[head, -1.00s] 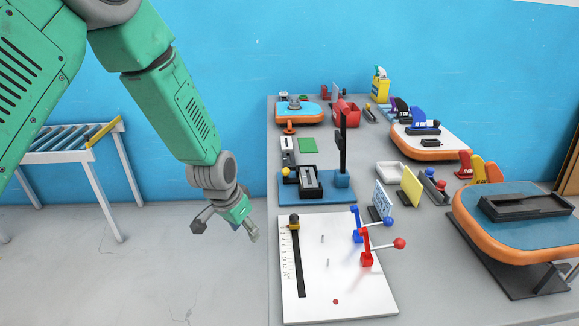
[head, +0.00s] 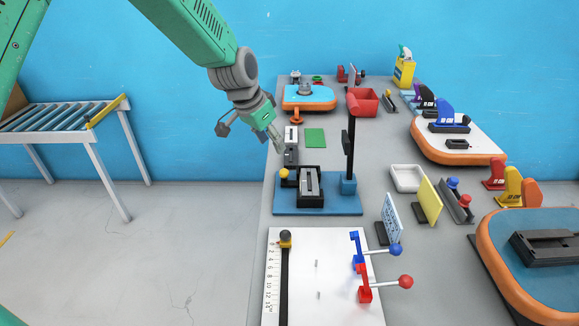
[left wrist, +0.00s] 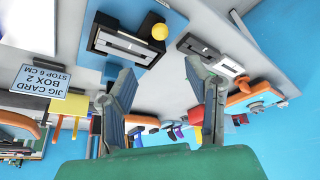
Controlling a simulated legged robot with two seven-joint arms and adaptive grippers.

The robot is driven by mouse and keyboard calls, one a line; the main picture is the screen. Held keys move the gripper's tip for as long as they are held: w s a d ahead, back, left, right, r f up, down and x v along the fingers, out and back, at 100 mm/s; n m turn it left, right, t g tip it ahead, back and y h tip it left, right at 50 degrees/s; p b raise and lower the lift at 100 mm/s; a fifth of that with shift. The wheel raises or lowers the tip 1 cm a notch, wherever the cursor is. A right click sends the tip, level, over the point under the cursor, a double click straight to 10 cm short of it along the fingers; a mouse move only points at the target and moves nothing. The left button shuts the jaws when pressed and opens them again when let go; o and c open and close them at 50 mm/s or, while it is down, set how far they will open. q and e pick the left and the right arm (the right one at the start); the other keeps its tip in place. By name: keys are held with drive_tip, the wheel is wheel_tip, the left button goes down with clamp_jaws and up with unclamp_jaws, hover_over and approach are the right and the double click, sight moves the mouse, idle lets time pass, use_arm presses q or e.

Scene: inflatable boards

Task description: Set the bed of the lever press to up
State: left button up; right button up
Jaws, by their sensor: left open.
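What looks like the lever press is a blue base (head: 330,208) on the table, with a black bed block (head: 310,184) that has a pale slotted top. A yellow ball knob (head: 284,173) stands at the block's left, and a black post (head: 351,150) rises from a blue block at its right. The bed block (left wrist: 122,42) and yellow knob (left wrist: 159,31) also show in the left wrist view. My left gripper (head: 250,138) is open and empty, above and to the left of the press, apart from it. I cannot tell the bed's height setting. My right gripper is out of view.
A white board (head: 335,300) with red and blue levers lies in front of the press. A grey and black unit (head: 291,148) and green pad (head: 315,135) lie behind it. A sign (head: 391,217) and yellow card (head: 429,200) stand at right.

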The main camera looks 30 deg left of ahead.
sight(284, 170)
use_arm(q)
drive_tip(key=x, duration=1.1)
drive_tip(key=shift+a+f, duration=0.25)
drive_tip(key=shift+w+d+f, duration=0.15)
drive_tip(key=shift+d+f, duration=0.15)
drive_tip(key=shift+f, duration=0.2)
